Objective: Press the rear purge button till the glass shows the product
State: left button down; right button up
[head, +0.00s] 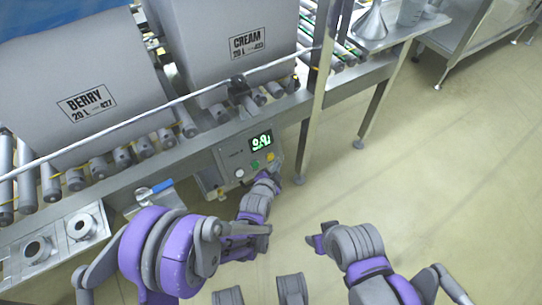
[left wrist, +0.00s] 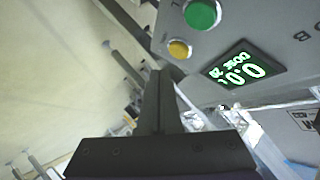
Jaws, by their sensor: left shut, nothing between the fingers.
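A grey control panel is fixed under the roller conveyor. The display (left wrist: 243,70), green button (left wrist: 202,14) and yellow button (left wrist: 179,49) also show in the left wrist view. My left gripper (head: 276,166) is at the panel's lower right; its shut, empty fingers (left wrist: 157,76) lie near the yellow button. Contact cannot be told. My right gripper (head: 316,241) is over the floor, away from the panel; its jaws are unclear. No sight glass is clearly identifiable.
A BERRY bag (head: 85,70) and a CREAM bag (head: 225,40) rest on the rollers above the panel. A metal post (head: 318,90) stands right of it. A blue-handled valve (head: 155,189) is left.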

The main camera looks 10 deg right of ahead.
pick_arm(q)
jog(key=s+p, duration=0.1)
jog(key=s+d+r+p, duration=0.1)
jog(key=s, duration=0.1)
jog(key=shift+s+d+r, duration=0.1)
jog(key=shift+r, duration=0.05)
jog(key=s+d+r+p, duration=0.3)
jog(key=s+r+p, duration=0.6)
jog(key=r+p, duration=0.1)
jog(key=shift+s+d, duration=0.2)
dwell(0.5)
dwell(0.3)
